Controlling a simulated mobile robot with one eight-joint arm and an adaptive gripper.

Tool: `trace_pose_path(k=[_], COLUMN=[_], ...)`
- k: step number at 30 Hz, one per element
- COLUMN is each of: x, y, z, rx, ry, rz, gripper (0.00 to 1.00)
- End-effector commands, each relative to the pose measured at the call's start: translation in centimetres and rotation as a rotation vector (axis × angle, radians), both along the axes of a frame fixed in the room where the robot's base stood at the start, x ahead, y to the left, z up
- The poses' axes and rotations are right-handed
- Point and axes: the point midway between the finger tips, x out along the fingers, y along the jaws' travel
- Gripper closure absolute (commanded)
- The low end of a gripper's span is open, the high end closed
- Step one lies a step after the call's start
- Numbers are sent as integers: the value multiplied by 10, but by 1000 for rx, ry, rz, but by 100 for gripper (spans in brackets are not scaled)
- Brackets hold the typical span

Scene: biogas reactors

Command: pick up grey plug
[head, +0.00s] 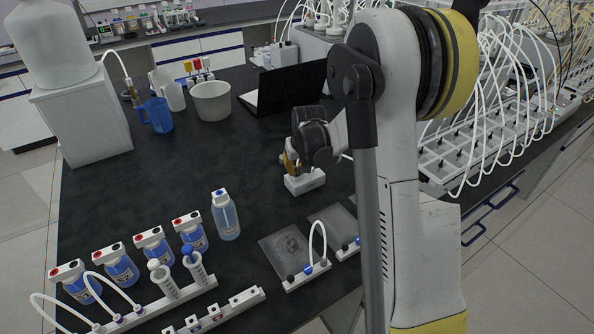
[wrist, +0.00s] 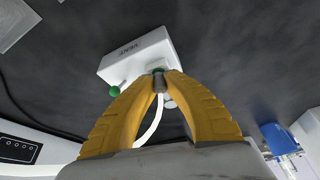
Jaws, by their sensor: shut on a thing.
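My gripper (wrist: 160,90) has yellow fingers, and their tips are closed together on the small grey plug (wrist: 160,83) in the wrist view. The plug is at the edge of a white block (wrist: 138,55), and I cannot tell whether it is still seated there. A bit of green shows just behind the plug, and a green knob (wrist: 114,91) sticks out of the block to the left. A white tube (wrist: 152,125) runs down behind the fingers. In the head view my gripper (head: 291,168) is low over the white block (head: 305,182); the plug is hidden there.
A laptop (head: 290,88) stands behind the block. A white tub (head: 211,101) and a blue jug (head: 156,115) are at the back left. Blue-liquid bottles (head: 226,216) and tube racks (head: 215,310) line the front. The dark table (head: 140,185) is clear left of the block.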

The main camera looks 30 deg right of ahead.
Motion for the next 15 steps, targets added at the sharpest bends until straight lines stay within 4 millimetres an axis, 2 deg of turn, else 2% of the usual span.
trace_pose_path(k=[6,15], x=[0,-40], y=[0,-58], z=[38,78], rx=[0,1], ry=[-1,-1], rz=[0,-6], gripper=[100,100])
